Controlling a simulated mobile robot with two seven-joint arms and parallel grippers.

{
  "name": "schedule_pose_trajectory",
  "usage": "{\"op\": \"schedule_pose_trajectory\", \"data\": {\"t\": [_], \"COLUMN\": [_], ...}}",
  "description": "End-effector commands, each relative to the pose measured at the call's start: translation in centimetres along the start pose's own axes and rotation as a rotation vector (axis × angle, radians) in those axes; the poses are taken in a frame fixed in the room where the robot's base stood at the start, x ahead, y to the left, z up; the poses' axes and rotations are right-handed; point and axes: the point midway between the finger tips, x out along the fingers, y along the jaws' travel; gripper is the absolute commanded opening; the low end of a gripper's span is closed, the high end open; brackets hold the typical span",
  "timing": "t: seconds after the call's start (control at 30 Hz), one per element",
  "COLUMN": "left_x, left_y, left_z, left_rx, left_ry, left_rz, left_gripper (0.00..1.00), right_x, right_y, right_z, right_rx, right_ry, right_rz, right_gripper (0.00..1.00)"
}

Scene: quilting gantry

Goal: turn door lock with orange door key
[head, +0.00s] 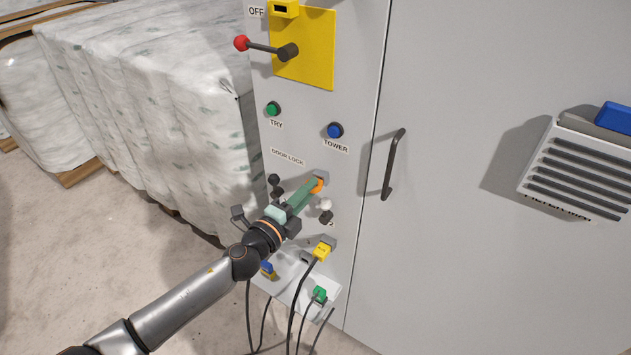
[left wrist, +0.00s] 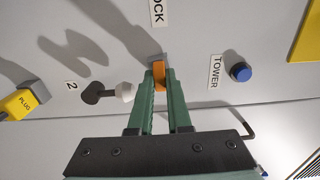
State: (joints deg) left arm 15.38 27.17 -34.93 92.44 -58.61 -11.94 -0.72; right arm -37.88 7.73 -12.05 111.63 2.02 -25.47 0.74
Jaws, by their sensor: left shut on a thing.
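The orange door key (head: 317,185) is at the door lock (head: 323,178), a small grey block on the panel below the DOOR LOCK label (head: 287,157). My left gripper (head: 309,190), with green fingers, is shut on the key. In the left wrist view, the key (left wrist: 159,78) shows between the fingertips, up against the grey lock (left wrist: 157,60). How deep the key sits in the lock is hidden by the fingers. My right gripper is in neither view.
Close around the lock are a black knob (head: 274,180) and a white knob (head: 326,205). A yellow plug (head: 322,251) with a cable is below. A cabinet door handle (head: 393,164) is to the right. Wrapped pallets (head: 140,100) stand at the left.

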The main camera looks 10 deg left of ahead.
Motion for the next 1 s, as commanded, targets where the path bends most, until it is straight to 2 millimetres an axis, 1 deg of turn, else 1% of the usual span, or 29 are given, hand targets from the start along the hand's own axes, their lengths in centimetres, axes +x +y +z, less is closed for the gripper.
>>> {"op": "schedule_pose_trajectory", "data": {"t": [0.03,0.07,0.3,0.37,0.67,0.77,0.87,1.0], "left_x": [0.0,0.0,0.0,0.0,0.0,0.0,-1.7,-4.5], "left_y": [0.0,0.0,0.0,0.0,0.0,0.0,0.2,0.3], "left_z": [0.0,0.0,0.0,0.0,0.0,0.0,0.0,0.0], "left_rx": [0.046,0.047,0.039,0.038,0.036,0.036,0.035,0.036], "left_ry": [0.0,0.0,0.0,0.0,0.0,0.0,0.0,0.0], "left_rz": [0.001,0.001,0.0,0.0,0.0,0.0,0.002,0.003], "left_gripper": [0.0,0.18,0.45,0.51,0.51,0.51,0.51,0.51], "right_x": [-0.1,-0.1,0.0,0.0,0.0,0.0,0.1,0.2], "right_y": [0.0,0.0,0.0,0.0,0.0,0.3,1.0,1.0], "right_z": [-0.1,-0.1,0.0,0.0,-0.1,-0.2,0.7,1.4], "right_rx": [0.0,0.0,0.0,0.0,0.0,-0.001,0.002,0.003], "right_ry": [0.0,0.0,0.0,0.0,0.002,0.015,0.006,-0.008], "right_rz": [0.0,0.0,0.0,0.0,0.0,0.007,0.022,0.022], "right_gripper": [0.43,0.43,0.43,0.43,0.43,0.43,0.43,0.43]}}
